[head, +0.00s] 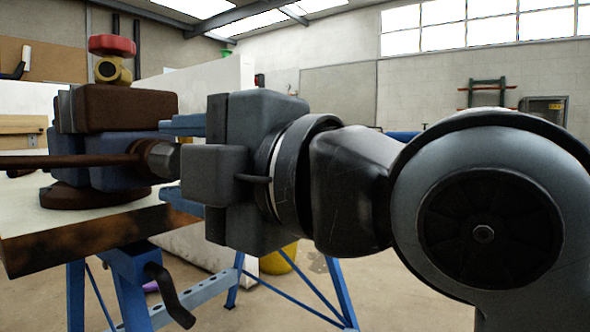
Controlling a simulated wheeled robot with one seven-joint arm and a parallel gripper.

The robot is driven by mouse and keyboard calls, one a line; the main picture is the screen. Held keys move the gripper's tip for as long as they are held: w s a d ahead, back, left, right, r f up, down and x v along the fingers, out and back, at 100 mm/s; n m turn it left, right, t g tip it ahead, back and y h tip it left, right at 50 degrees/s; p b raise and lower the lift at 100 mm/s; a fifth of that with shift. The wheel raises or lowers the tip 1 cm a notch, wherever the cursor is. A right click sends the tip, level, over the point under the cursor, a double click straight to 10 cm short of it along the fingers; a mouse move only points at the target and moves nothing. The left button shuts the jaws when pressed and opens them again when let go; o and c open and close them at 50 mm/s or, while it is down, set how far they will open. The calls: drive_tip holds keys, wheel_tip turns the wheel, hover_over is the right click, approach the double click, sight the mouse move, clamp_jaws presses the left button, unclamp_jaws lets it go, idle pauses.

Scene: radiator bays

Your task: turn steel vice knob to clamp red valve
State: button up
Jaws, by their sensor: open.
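The red valve (112,46) has a red handwheel over a brass body (112,71). It sits upright at the top of the brown and blue vice (125,108). The steel vice knob (160,157) sticks out of the vice's right side, with a brown bar (60,161) running left from it. My gripper (172,159) comes in from the right and is open. One blue finger is above the knob's height and the other is below it. I cannot tell if either finger touches the knob. The valve's lower part is hidden by the vice.
The vice stands on a workbench (95,238) with a pale top, a dark front edge and blue trestle legs (345,290). A dark crank handle (167,292) hangs below the bench edge. A yellow container (279,261) stands on the floor behind.

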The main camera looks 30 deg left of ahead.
drive_tip(key=n, duration=0.3)
drive_tip(key=shift+a, duration=0.15)
idle(0.3)
clamp_jaws()
idle(0.4)
